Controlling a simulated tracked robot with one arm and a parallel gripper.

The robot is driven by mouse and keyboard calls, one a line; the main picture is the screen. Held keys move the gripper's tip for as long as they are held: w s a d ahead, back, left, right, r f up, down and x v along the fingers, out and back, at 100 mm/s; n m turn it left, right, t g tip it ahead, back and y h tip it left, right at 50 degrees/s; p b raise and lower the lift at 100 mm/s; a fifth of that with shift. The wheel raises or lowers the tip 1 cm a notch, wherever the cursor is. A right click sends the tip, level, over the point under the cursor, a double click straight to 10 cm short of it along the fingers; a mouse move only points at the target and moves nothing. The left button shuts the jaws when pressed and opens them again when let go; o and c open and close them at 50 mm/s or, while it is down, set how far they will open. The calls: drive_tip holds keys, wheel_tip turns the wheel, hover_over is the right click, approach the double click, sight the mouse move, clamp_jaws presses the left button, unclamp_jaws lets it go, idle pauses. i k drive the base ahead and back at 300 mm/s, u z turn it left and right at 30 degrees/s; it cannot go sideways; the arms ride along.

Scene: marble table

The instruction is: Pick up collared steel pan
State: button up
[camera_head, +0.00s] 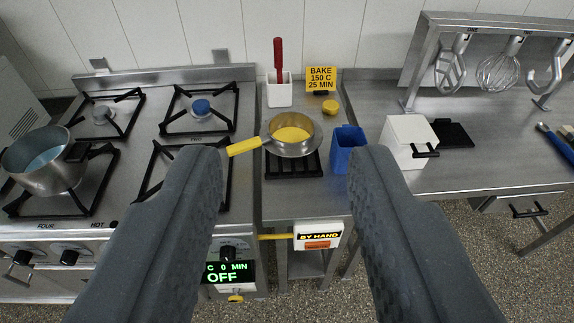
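The collared steel pan (292,150) appears to be the small steel pan with a yellow inside and a flared metal rim around its lower part. It stands on a black grate on the steel counter, in the upper middle of the view. Its yellow handle (244,146) points left toward the stove. My gripper (284,165) is open, with its two dark fingers wide apart in the foreground. The pan shows in the gap beyond the fingertips, and nothing is between the fingers.
A blue container (347,149) stands close right of the pan. A white holder (279,93) with a red-handled tool and a yellow sign (321,78) stand behind. A larger steel pot (45,163) sits on the stove at left. A white box (408,139) stands at right.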

sight(288, 135)
drive_tip(key=z, duration=0.05)
drive_tip(key=k, duration=0.45)
drive_tip(key=u, duration=0.7)
drive_tip(key=i, duration=2)
drive_tip(key=z, duration=0.55)
